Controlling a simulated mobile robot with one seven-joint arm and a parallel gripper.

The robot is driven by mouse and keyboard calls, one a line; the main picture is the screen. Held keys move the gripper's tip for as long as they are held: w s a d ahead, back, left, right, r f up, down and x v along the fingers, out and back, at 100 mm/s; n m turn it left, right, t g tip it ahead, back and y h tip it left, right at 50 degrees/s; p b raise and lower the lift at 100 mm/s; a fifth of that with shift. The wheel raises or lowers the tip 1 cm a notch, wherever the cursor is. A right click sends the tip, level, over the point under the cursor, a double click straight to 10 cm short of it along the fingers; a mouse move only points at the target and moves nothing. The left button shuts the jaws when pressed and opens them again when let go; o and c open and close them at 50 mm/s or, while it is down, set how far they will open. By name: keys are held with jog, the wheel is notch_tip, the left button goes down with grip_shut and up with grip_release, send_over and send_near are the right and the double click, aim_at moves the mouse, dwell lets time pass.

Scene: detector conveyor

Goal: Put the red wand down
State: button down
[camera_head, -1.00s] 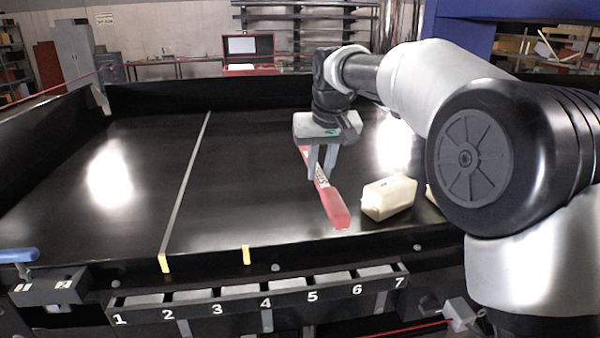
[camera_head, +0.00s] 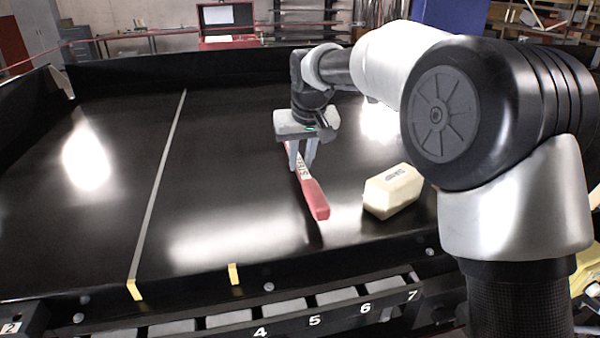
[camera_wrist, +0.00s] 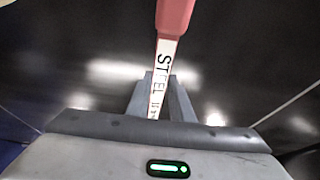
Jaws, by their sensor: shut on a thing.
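The red wand (camera_head: 314,197) has a white label with dark lettering along its shaft. In the head view it is over the black conveyor surface (camera_head: 230,150), its thick red end toward the near side. My gripper (camera_head: 301,166) points down with its fingers shut on the labelled shaft. In the wrist view the wand (camera_wrist: 173,17) runs up from between the fingers (camera_wrist: 158,108), with "STEEL" readable on the label. I cannot tell whether the wand touches the conveyor surface. Part of the shaft is hidden behind my gripper.
A cream block (camera_head: 392,191) lies on the conveyor to the right of the wand. A grey line (camera_head: 160,180) crosses the surface at left. Numbered bins (camera_head: 285,310) run along the near edge. The surface left of the wand is clear.

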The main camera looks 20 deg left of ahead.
aim_at(301, 167)
jog(key=shift+f, duration=1.85)
jog(key=shift+f, duration=0.2)
jog(key=c, duration=1.6)
grip_release()
jog(key=shift+o, duration=0.2)
jog(key=shift+r, duration=0.5)
jog(key=v, duration=1.1)
jog(key=shift+s+d+r, duration=0.15)
jog(key=shift+d, duration=0.05)
